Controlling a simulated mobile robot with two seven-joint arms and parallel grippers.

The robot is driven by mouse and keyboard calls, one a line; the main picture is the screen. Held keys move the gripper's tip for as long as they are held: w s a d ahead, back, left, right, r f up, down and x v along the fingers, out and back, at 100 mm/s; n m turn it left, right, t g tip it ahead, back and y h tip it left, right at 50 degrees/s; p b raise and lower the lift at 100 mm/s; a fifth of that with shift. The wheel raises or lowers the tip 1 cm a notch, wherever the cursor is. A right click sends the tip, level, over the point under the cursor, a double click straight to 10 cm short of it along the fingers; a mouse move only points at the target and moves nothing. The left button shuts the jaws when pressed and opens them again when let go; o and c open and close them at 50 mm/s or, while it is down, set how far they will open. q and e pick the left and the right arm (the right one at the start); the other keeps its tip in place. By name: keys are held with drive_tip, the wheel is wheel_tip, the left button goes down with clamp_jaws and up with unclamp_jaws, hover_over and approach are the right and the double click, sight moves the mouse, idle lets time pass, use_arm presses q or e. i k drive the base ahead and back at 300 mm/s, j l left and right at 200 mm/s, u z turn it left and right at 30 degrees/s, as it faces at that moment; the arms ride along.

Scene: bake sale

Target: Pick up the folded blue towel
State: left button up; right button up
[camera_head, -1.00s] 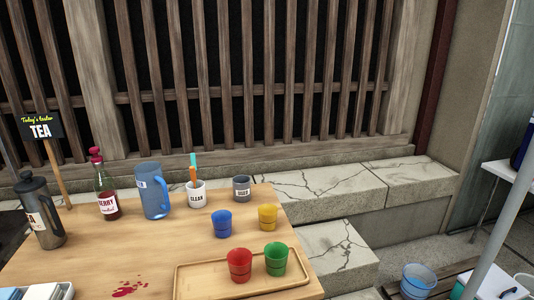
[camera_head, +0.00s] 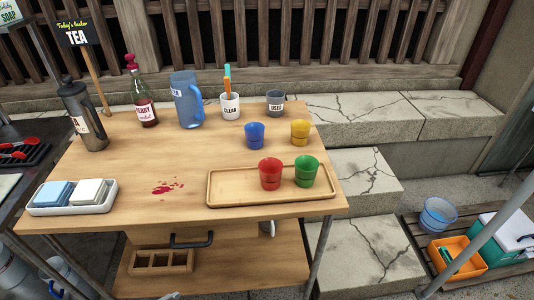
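A folded blue towel (camera_head: 54,194) lies in the left half of a white tray (camera_head: 74,209) at the front left corner of the wooden table. A folded white towel (camera_head: 90,191) lies beside it on the right in the same tray. Neither of my grippers shows in the head view.
The wooden table (camera_head: 130,165) holds a dark press pot (camera_head: 83,117), a red-syrup bottle (camera_head: 142,97), a blue pitcher (camera_head: 187,100) and a wooden tray (camera_head: 235,199) with red and green cups. A red spill (camera_head: 167,188) lies right of the towels.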

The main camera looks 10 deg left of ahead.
sight(58, 195)
drive_tip(key=u, duration=1.8)
